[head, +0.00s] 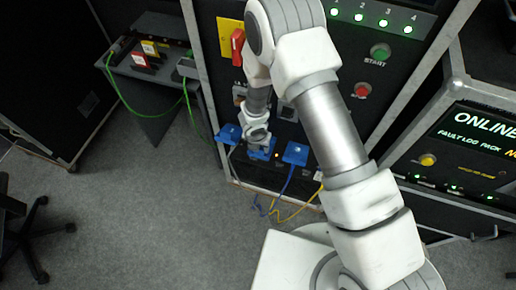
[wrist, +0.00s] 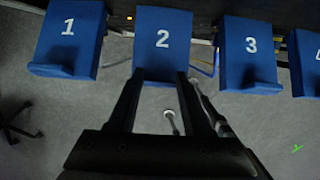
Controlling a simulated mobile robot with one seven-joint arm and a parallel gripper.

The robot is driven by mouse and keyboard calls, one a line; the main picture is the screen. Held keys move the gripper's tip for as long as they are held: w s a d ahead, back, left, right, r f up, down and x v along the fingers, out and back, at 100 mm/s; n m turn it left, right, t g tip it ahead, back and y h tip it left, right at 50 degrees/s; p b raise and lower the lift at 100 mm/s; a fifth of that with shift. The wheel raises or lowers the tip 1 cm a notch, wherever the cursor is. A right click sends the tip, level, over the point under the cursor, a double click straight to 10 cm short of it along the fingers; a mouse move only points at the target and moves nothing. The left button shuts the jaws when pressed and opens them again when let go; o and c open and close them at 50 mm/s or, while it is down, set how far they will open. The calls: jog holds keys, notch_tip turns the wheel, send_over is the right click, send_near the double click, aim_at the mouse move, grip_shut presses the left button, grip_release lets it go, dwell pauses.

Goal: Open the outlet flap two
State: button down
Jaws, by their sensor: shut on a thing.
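Outlet flap two (wrist: 163,38) is a blue plate with a white 2, at the top centre of the wrist view. My gripper (wrist: 158,78) reaches up from below, its two black fingers shut on the flap's lower lip. In the head view my gripper (head: 260,142) is at the row of blue flaps low on the black panel and hides most of flap two. Flap two hangs at about the same slant as its neighbours. The outlet behind it is hidden.
Flap one (wrist: 68,38) is close on the left and flap three (wrist: 250,52) close on the right. Blue and yellow cables (head: 288,208) hang below the panel. A red handle (head: 238,47) and green start button (head: 380,52) are above. Grey floor is open at left.

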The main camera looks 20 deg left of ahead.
jog(key=shift+w+d+r+p, duration=0.1)
jog(key=shift+w+r+p, duration=0.15)
jog(key=shift+w, duration=0.2)
jog(key=shift+w+d+r+p, duration=0.1)
jog(key=shift+w+r, duration=0.25)
jog(key=shift+w, duration=0.1)
jog(key=shift+c, duration=1.6)
grip_release()
jog(key=shift+a+f, duration=0.1)
jog(key=shift+s, duration=0.1)
jog(key=shift+s+r, duration=0.1)
jog(key=shift+r, duration=0.1)
jog(key=p+v, duration=0.3)
jog(key=v, duration=1.4)
